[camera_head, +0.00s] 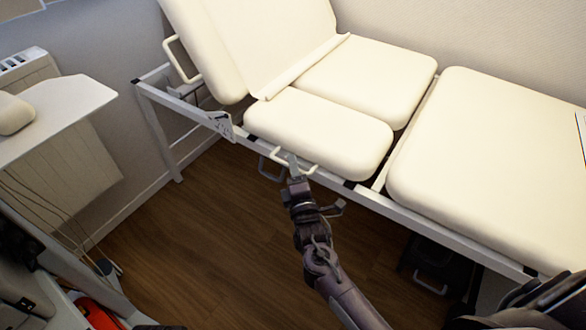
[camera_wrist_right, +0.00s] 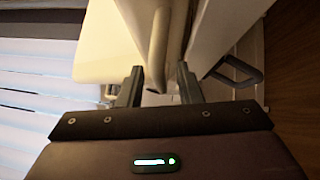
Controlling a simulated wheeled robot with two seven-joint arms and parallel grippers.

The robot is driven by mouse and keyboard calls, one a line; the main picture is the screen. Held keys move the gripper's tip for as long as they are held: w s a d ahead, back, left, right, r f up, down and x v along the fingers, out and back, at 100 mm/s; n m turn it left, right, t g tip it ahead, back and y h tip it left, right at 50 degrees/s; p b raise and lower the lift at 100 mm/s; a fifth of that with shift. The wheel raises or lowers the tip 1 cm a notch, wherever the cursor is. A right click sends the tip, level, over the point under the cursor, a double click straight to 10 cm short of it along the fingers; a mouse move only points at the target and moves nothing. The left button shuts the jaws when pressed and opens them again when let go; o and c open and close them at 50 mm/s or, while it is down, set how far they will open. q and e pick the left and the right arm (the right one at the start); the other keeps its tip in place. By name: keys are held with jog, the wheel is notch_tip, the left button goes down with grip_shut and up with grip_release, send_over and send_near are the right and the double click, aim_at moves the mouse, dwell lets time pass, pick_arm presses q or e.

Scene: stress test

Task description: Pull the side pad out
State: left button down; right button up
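The side pad (camera_head: 318,132) is a cream cushion at the near edge of the couch, beside the seat pad (camera_head: 368,78). A pale loop handle (camera_head: 309,169) sticks out below its near edge. My right gripper (camera_head: 296,172) is at this handle, its arm coming from the lower right. In the right wrist view the gripper (camera_wrist_right: 159,68) is open, with one finger on each side of the pale handle bar (camera_wrist_right: 158,45). Gaps show between bar and fingers. My left gripper is not in view.
The couch's pale metal frame (camera_head: 365,197) runs below the pads. A raised backrest (camera_head: 265,35) stands behind, and a wide cream pad (camera_head: 490,150) lies to the right. A white side table (camera_head: 65,110) is at the left. The wooden floor (camera_head: 200,240) before the couch is clear.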

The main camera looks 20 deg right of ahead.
jog(key=shift+w, duration=0.3)
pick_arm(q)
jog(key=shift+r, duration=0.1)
pick_arm(e)
grip_shut()
jog(key=shift+s+a, duration=0.1)
jog(key=shift+s, duration=0.05)
